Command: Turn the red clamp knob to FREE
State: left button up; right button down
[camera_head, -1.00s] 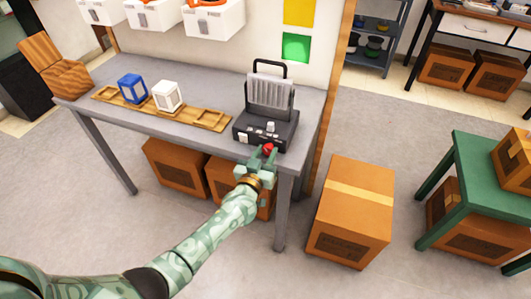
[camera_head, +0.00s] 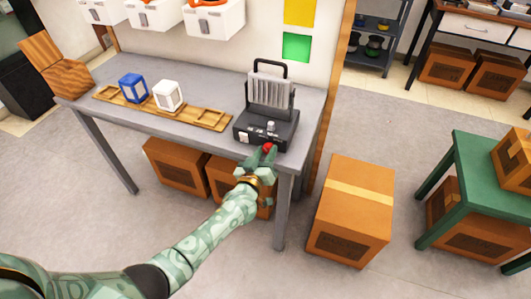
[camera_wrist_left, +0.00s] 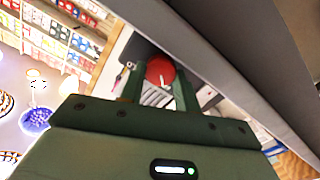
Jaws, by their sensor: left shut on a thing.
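The red clamp knob (camera_head: 268,147) sits on the front of a dark clamp device (camera_head: 270,118) near the right end of the grey workbench. My left gripper (camera_head: 262,158) reaches up to it from the front and is shut on it. In the left wrist view the round red knob (camera_wrist_left: 160,72) lies between the two green fingers (camera_wrist_left: 158,90), with a small pale mark on its face. Any FREE label is too small to read. My right gripper is in no view.
A wooden tray (camera_head: 187,115) on the bench carries a blue-and-white block (camera_head: 133,88) and a white block (camera_head: 168,96). Cardboard boxes stand under the bench, and a large one (camera_head: 350,210) stands to its right. A green table (camera_head: 470,165) is at far right.

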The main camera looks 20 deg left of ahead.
pick_arm(q)
jog(key=o, duration=1)
jog(key=s+p, duration=0.1)
jog(key=s, duration=0.4)
jog(key=s+p, duration=0.2)
jog(key=s, duration=0.4)
jog(key=s+p, duration=0.1)
jog(key=s, duration=0.4)
jog(key=shift+s+a+f+p, duration=0.1)
jog(key=shift+s+a+p, duration=0.1)
jog(key=shift+a+p, duration=0.1)
jog(key=s+f+m+g+h, duration=0.1)
jog(key=s+f+m+g, duration=0.3)
jog(key=s+f, duration=0.55)
jog(key=s+f+m+g+h, duration=0.15)
jog(key=s+f+g, duration=0.4)
jog(key=f, duration=0.75)
jog(key=s+a+f+g+y, duration=0.1)
jog(key=s+a+f+g, duration=0.1)
jog(key=s, duration=0.7)
jog(key=s+a+f+m+g+y, duration=0.1)
jog(key=s+a+f+g, duration=0.1)
jog(key=s, duration=0.8)
jog(key=s+a+f+m+g+y, duration=0.1)
jog(key=s+f+g, duration=0.3)
jog(key=s, duration=0.6)
jog(key=shift+s+a+f+m, duration=0.1)
jog(key=shift+a+f+m, duration=0.15)
jog(key=shift+a+f, duration=0.55)
